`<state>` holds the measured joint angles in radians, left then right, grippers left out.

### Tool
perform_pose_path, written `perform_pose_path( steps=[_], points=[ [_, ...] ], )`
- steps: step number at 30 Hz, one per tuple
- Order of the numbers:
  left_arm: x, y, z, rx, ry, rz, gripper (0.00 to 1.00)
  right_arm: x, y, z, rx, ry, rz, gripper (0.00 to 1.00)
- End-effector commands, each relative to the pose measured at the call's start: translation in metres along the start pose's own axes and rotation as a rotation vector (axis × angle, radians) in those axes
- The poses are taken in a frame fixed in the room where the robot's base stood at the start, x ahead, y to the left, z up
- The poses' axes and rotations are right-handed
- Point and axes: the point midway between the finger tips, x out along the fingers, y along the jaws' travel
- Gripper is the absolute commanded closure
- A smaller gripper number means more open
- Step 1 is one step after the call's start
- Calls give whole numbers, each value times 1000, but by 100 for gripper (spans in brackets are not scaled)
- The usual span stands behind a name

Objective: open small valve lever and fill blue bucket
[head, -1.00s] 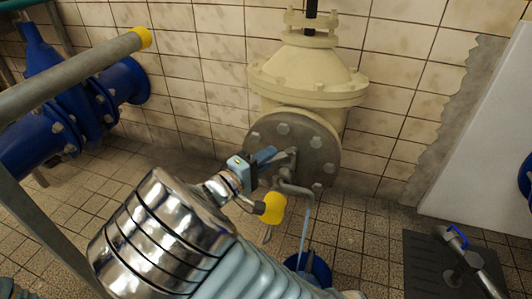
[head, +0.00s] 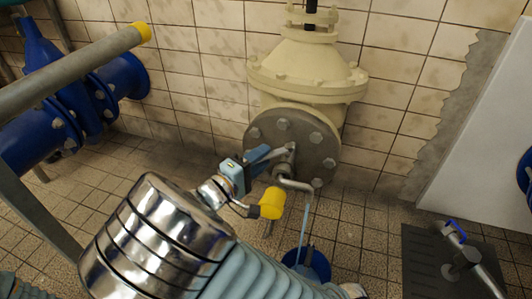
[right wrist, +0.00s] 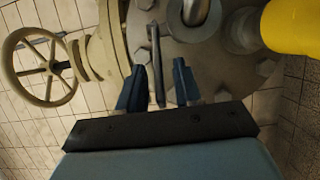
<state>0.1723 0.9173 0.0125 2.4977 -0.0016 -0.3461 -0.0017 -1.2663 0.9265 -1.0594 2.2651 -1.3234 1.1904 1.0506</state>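A small valve with a bent metal spout (head: 298,185) sits on the round grey flange (head: 318,150) below the cream valve body. A yellow-ended part (head: 271,203) is beside the spout and shows large in the right wrist view (right wrist: 295,25). A thin pale-blue stream runs down from the spout into the blue bucket (head: 318,268) on the floor, partly hidden by my right arm. My right gripper (head: 262,157) is at the flange. In the right wrist view its fingers (right wrist: 161,88) are apart, with a thin metal bar (right wrist: 157,65) between them and gaps on both sides. My left gripper is out of view.
A cream handwheel (right wrist: 42,65) is at the left of the right wrist view. A grey rail with a yellow cap (head: 140,32) and blue pipework (head: 90,95) are on the left. A metal fixture with a blue part (head: 455,235) stands on a dark floor plate at right.

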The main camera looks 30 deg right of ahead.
Motion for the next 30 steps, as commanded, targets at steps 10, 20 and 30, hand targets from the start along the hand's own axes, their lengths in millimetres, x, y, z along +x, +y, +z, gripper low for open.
perform_pose_path(
  steps=[10, 20, 30],
  points=[
    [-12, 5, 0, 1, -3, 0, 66, -84, 2, -1, -1, 5, 2, 66],
    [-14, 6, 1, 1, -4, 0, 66, -113, 0, 0, 0, 2, 0, 66],
    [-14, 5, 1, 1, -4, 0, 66, -113, 0, 0, -1, 1, 1, 66]
  ],
)
